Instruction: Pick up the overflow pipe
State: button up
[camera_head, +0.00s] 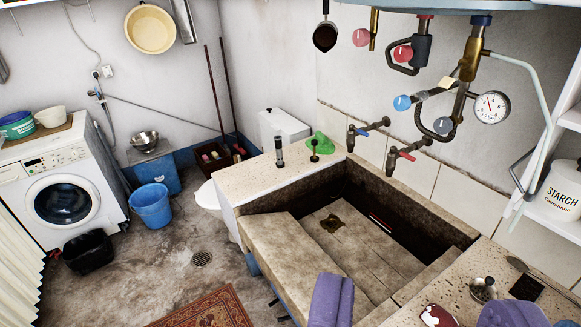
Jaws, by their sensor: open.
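A short upright tube (279,152), grey with a darker band, stands on the speckled stone ledge left of the trough; it looks like the overflow pipe. A smaller dark upright piece (314,151) with a wider foot stands just right of it, apart from it. The stone washtrough (272,246) has a brownish drain (331,223) in its floor, with no pipe standing in it. My gripper does not show in this view.
A green cloth (322,142) lies behind the small dark piece. Two taps (399,156) stick out over the trough's back edge. A purple cloth (330,300) hangs over the front rim. Small items, including a metal dish (483,289), crowd the right ledge. The left ledge's front is bare.

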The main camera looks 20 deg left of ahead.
aim_at(280, 163)
jog(key=i+j+z, duration=0.1)
jog(key=z, duration=0.4)
jog(key=j+z, duration=0.15)
jog(key=z, duration=0.3)
jog(key=i+j+z, duration=0.1)
jog(key=z, duration=0.4)
jog(key=i+j, duration=0.1)
jog(key=j, duration=0.65)
jog(key=i+j, duration=0.1)
jog(key=j, duration=0.65)
jog(key=i+j, duration=0.1)
jog(key=j, duration=0.6)
jog(key=i+j, duration=0.15)
jog(key=j, duration=0.6)
jog(key=i+j, duration=0.1)
jog(key=j, duration=0.65)
jog(key=i+j, duration=0.1)
jog(key=j, duration=0.65)
jog(key=i+j, duration=0.1)
jog(key=j, duration=0.65)
jog(key=i+j, duration=0.1)
jog(key=j, duration=0.6)
